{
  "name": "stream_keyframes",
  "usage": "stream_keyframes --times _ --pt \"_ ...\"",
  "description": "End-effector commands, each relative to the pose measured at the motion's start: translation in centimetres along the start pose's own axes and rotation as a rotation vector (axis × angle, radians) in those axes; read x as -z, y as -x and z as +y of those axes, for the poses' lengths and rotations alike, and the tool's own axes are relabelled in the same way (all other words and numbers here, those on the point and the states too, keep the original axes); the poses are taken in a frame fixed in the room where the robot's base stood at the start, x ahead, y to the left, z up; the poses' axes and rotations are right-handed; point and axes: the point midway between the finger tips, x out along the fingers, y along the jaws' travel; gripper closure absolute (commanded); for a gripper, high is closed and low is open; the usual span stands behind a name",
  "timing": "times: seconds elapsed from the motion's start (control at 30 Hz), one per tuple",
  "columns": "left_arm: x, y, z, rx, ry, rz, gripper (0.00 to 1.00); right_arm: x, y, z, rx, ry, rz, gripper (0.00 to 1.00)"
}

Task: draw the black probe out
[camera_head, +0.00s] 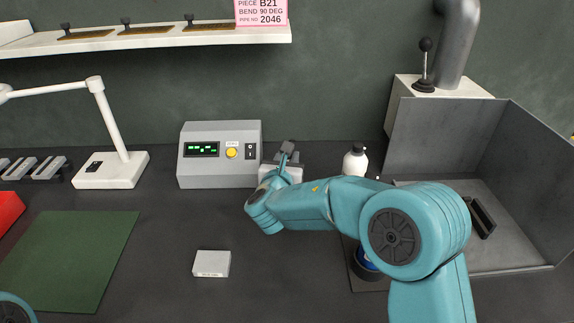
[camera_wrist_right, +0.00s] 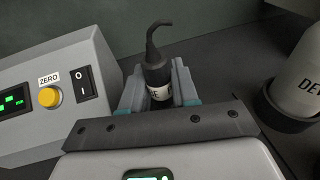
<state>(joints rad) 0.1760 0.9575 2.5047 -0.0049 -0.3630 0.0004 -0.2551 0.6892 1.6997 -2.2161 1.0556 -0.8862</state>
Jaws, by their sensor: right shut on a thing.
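The black probe (camera_wrist_right: 155,72) stands between the fingers of my right gripper (camera_wrist_right: 158,92) in the right wrist view. It has a pale label and a thin hooked top that bends to the right. My right gripper is shut on it. In the head view my right gripper (camera_head: 285,158) is just right of the grey meter box (camera_head: 218,155), and the probe is hard to make out there. The probe's lower end is hidden, so I cannot tell what it sits in. My left gripper is out of view; only a bit of teal arm shows at the lower left.
A white bottle (camera_head: 355,160) stands right of my gripper, in a dark ring in the wrist view. A grey metal booth (camera_head: 510,220) is at the right. A white block (camera_head: 212,264), green mat (camera_head: 75,255) and white lamp (camera_head: 110,170) are at left.

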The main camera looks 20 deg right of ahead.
Motion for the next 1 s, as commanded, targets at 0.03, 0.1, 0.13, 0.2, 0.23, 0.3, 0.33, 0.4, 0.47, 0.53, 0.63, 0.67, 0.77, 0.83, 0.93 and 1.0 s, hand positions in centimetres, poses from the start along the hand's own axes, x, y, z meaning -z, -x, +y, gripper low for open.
stream_keyframes --times 0.03,0.1,0.13,0.2,0.23,0.3,0.33,0.4,0.47,0.53,0.63,0.67,0.77,0.83,0.93,1.0 --pt "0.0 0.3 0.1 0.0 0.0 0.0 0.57 -0.5 0.1 0.0 0.0 -0.001 -0.001 1.0" --pt "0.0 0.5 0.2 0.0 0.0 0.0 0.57 -0.8 0.1 0.0 0.0 -0.001 -0.001 1.0" --pt "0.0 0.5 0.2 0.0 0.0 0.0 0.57 -0.9 0.2 0.0 0.0 -0.001 -0.002 1.0" --pt "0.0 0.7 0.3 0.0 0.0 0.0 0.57 -1.2 0.2 0.0 0.0 -0.001 -0.002 1.0" --pt "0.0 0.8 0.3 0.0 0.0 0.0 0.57 -1.4 0.2 0.0 0.0 -0.001 -0.002 1.0" --pt "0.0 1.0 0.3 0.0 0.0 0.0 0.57 -1.7 0.3 0.0 0.0 -0.002 -0.002 1.0" --pt "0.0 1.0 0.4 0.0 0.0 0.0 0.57 -1.8 0.3 0.0 0.0 -0.002 -0.002 1.0" --pt "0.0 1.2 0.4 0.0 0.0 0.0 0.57 -2.1 0.4 0.0 -0.001 -0.002 -0.002 1.0" --pt "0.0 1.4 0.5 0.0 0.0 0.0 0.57 -2.4 0.4 0.0 -0.001 -0.001 -0.002 1.0" --pt "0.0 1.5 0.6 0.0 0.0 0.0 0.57 -2.7 0.5 0.0 -0.001 -0.001 -0.002 1.0" --pt "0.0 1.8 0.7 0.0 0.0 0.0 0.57 -3.1 0.5 0.0 -0.001 -0.001 -0.001 1.0" --pt "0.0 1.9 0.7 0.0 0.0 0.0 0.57 -3.2 0.6 0.0 -0.001 -0.001 -0.001 1.0" --pt "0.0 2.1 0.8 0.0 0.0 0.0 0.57 -3.6 0.6 0.0 0.0 -0.001 -0.001 1.0" --pt "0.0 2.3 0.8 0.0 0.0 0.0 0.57 -3.9 0.7 0.0 0.0 -0.001 -0.001 1.0" --pt "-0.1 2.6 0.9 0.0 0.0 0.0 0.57 -4.4 0.8 0.0 -0.001 -0.002 -0.001 1.0" --pt "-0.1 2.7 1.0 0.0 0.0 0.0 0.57 -4.7 0.8 0.0 -0.001 -0.002 -0.001 1.0"
